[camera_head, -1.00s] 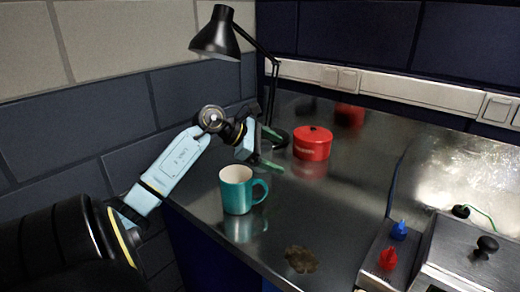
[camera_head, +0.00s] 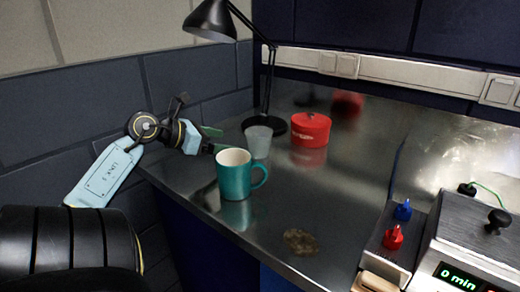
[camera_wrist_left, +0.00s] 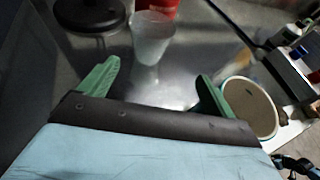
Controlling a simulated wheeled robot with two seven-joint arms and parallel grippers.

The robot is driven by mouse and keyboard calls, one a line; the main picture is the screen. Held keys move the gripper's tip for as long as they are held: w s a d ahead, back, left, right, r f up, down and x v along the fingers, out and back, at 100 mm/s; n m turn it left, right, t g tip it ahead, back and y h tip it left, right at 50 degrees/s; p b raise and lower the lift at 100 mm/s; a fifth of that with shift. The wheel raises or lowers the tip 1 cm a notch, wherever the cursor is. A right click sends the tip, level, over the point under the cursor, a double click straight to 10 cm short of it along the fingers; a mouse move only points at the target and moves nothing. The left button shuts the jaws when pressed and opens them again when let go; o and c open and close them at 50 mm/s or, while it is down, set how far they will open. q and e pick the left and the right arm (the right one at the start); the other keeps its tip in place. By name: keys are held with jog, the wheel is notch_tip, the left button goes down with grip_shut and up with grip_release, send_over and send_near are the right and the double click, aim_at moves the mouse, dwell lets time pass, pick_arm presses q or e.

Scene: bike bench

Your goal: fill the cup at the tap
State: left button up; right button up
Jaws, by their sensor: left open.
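A translucent cup (camera_head: 258,141) stands upright on the metal bench, in front of the lamp base; it also shows in the left wrist view (camera_wrist_left: 152,40). A teal mug (camera_head: 236,176) with a white inside stands in front of it; its open top shows in the left wrist view (camera_wrist_left: 250,106). My left gripper (camera_head: 217,140) is open and empty, left of the translucent cup and apart from it. In the left wrist view its green fingers (camera_wrist_left: 156,82) are spread, with the cup beyond them. No tap is recognisable. My right gripper is out of view.
A black lamp (camera_head: 213,20) and a red lidded pot (camera_head: 310,130) stand behind the cups. A brown stain (camera_head: 300,241) marks the bench front. At right are a blue knob (camera_head: 403,210), a red knob (camera_head: 393,238) and a box with a "0 min" display (camera_head: 458,277). Mid-bench is clear.

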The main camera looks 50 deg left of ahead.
aim_at(253, 148)
pick_arm(q)
jog(key=b+x, duration=0.1)
jog(key=x, duration=0.5)
jog(key=shift+w+f, duration=0.1)
jog(key=shift+w, duration=0.2)
jog(key=x, duration=0.2)
jog(key=b+x, duration=0.1)
jog(key=x, duration=0.1)
jog(key=shift+f, duration=0.3)
jog(key=shift+w+d+f+b, duration=0.2)
jog(key=shift+w+b, duration=0.2)
jog(key=shift+w, duration=0.2)
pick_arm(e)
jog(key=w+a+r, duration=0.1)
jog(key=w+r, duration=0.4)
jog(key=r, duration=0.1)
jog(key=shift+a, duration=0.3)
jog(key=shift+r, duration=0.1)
pick_arm(q)
jog(key=c, duration=1.2)
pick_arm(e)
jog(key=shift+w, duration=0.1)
